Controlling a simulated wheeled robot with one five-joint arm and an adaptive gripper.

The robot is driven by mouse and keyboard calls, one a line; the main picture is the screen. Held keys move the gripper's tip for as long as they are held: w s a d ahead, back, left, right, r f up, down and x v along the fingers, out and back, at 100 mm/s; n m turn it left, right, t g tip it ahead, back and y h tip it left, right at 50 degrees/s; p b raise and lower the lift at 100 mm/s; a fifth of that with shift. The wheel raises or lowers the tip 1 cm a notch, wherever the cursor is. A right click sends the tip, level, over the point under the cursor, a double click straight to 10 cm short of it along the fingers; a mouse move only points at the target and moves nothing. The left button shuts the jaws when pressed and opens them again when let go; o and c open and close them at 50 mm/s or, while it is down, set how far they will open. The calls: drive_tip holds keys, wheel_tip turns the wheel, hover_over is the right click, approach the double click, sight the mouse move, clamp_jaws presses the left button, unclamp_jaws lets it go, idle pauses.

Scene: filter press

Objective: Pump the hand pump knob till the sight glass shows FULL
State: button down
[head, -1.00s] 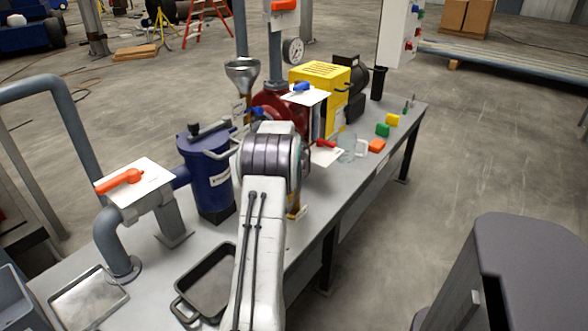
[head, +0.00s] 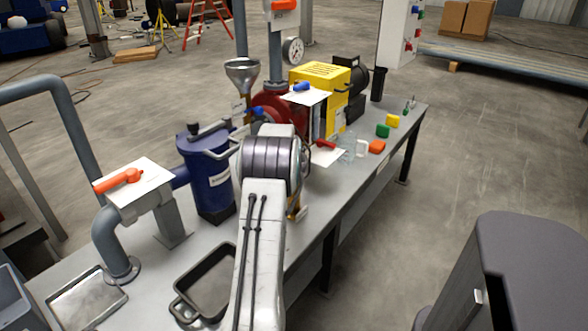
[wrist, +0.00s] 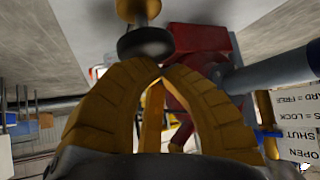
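A dark round knob (wrist: 145,43) on a brass-coloured rod (wrist: 139,10) shows at the top of the wrist view. It is right at the tips of my gripper (wrist: 161,70), whose yellow-brown fingers curve in until the tips meet. Nothing is seen between the fingertips; whether they touch the knob I cannot tell. In the head view my wrist hides the gripper and the knob. No sight glass with a FULL mark can be made out in either view.
On the bench stand a blue canister (head: 208,180), a funnel (head: 242,74), a red pump body (head: 272,103), a yellow-cased machine (head: 322,88) and a black tray (head: 207,286). A red part (wrist: 198,42) and a grey pipe (wrist: 265,76) lie close to my gripper. Open floor lies right of the bench.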

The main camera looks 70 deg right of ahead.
drive_tip(key=shift+a+f+b, duration=0.1)
drive_tip(key=shift+f+b, duration=0.5)
drive_tip(key=shift+f, duration=0.3)
idle(0.4)
drive_tip(key=shift+r, duration=0.2)
idle(0.3)
drive_tip(key=shift+r+p, duration=1.55)
drive_tip(key=shift+r, duration=0.8)
drive_tip(key=shift+r, duration=0.15)
wheel_tip(320, 180, up, 5)
drive_tip(key=p, duration=0.3)
drive_tip(key=shift+w, duration=0.1)
